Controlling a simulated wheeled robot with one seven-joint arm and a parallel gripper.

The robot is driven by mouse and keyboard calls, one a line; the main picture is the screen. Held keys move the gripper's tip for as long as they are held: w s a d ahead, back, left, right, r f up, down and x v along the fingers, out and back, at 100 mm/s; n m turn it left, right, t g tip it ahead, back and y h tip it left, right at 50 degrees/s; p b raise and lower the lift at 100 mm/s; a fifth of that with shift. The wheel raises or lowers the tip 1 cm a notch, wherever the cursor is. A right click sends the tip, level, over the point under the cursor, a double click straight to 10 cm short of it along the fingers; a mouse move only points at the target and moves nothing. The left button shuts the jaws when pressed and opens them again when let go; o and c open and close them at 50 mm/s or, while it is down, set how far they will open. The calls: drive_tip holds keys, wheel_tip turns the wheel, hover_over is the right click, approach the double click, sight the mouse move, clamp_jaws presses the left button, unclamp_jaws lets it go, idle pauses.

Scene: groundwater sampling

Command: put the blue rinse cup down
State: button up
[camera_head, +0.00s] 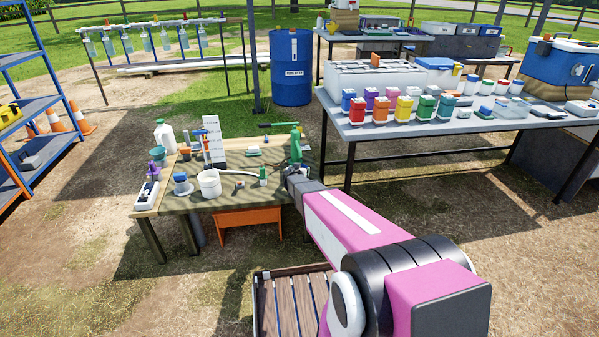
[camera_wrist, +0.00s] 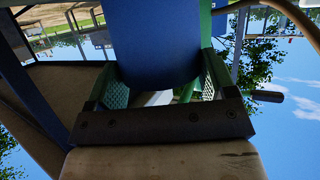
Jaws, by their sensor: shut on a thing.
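The blue rinse cup (camera_wrist: 150,40) fills the upper middle of the wrist view. It sits between the two fingers of my gripper (camera_wrist: 162,78), which is shut on it. In the head view my gripper is mostly hidden behind my pink arm, at the right end of the low work table (camera_head: 240,198). I cannot make out the held cup there, and whether it touches the tabletop cannot be told.
A white bucket (camera_head: 209,184), a small blue item (camera_head: 181,184) and a white jug (camera_head: 165,137) stand on the low table. A green bottle (camera_head: 295,146) stands near my gripper. A longer table (camera_head: 440,128) with several colored containers is behind right.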

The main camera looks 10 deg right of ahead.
drive_tip(key=shift+f, duration=0.1)
drive_tip(key=o, duration=0.8)
drive_tip(key=shift+o, duration=0.2)
drive_tip(key=shift+r, duration=0.2)
